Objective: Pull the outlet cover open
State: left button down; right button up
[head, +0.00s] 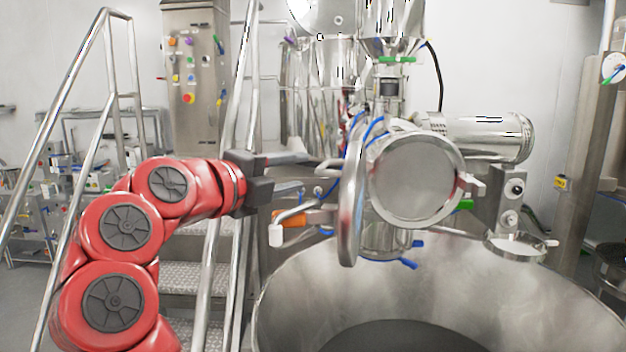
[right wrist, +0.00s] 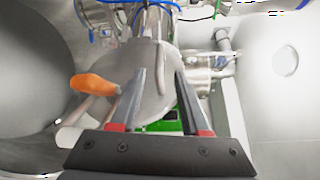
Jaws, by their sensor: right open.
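The outlet cover (head: 351,195) is a round metal disc. In the head view it stands swung out, nearly edge-on, left of the round outlet (head: 415,178), whose face shows. A curved metal handle (head: 328,168) sticks out from the cover's left side. An orange grip (head: 291,219) with a white end lies below it. My right gripper (head: 309,172) points at the cover's left side, its fingers apart near the curved handle. In the right wrist view the cover (right wrist: 156,98) lies beyond the open fingers (right wrist: 159,72); nothing is clearly held. My left gripper is out of view.
A large open steel vessel (head: 480,265) stands below the outlet. Metal stairs with handrails (head: 205,262) are behind my right arm. A control cabinet (head: 195,75) stands at the back left. A small round tray (head: 515,246) sits right of the outlet.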

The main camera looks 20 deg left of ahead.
jog(key=shift+b+v, duration=0.3)
jog(key=shift+v, duration=1.45)
jog(key=shift+f, duration=0.1)
